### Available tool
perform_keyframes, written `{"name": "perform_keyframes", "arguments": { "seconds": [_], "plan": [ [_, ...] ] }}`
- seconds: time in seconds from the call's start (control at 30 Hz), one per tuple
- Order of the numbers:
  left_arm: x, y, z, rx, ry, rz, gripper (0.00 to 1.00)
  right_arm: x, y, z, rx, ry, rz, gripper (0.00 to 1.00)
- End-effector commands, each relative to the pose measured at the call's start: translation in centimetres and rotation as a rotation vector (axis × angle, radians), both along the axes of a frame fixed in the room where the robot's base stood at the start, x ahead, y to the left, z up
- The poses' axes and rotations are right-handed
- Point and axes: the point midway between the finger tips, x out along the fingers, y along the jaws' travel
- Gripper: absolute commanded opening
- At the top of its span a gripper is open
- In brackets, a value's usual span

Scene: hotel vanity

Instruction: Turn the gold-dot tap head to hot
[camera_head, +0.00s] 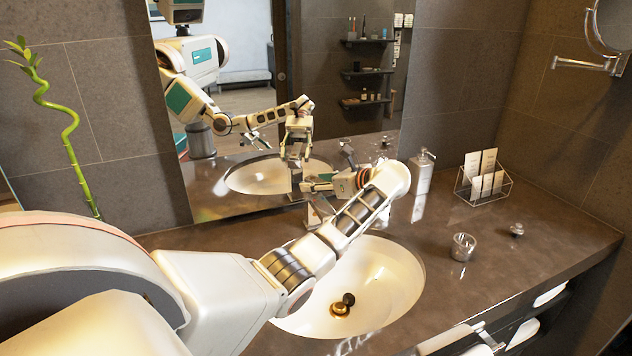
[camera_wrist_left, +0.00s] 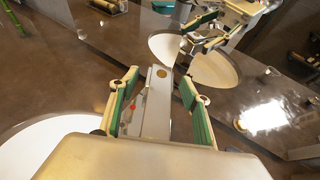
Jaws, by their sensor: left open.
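The tap (camera_head: 318,207) stands behind the sink basin in the head view, mostly hidden by my left arm and gripper. In the left wrist view its flat grey tap head (camera_wrist_left: 157,105) carries a gold dot (camera_wrist_left: 162,73) near its far end. A small red mark (camera_wrist_left: 131,109) shows just left of the tap head. My left gripper (camera_wrist_left: 160,82) is open, with one green-padded finger on each side of the tap head. In the head view this gripper (camera_head: 318,184) is over the tap. I cannot tell whether either finger touches it. My right gripper is not seen.
The sink basin (camera_head: 400,285) has a dark and gold drain plug (camera_head: 342,304). The mirror (camera_head: 350,110) rises close behind the tap. A soap dispenser (camera_head: 422,172), a wire card rack (camera_head: 484,186) and a glass (camera_head: 462,247) stand to the right. The front right counter is clear.

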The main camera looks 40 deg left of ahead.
Motion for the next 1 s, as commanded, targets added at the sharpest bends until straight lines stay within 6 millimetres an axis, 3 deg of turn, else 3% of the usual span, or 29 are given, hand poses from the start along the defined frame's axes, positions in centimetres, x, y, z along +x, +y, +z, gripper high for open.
{"name": "perform_keyframes", "arguments": {
  "seconds": [0.37,0.53,0.83,1.0],
  "plan": [
    [0.0,0.5,-0.3,-0.001,0.0,0.0,0.45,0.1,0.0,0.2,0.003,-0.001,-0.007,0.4],
    [0.0,0.5,-0.3,-0.001,0.0,0.0,0.0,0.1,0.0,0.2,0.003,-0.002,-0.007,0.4],
    [0.0,0.7,-0.4,-0.001,-0.001,-0.014,0.0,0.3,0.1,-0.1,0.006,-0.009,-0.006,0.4],
    [0.2,1.3,-0.7,-0.002,-0.004,-0.056,0.0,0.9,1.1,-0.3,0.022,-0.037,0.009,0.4]
  ]
}}
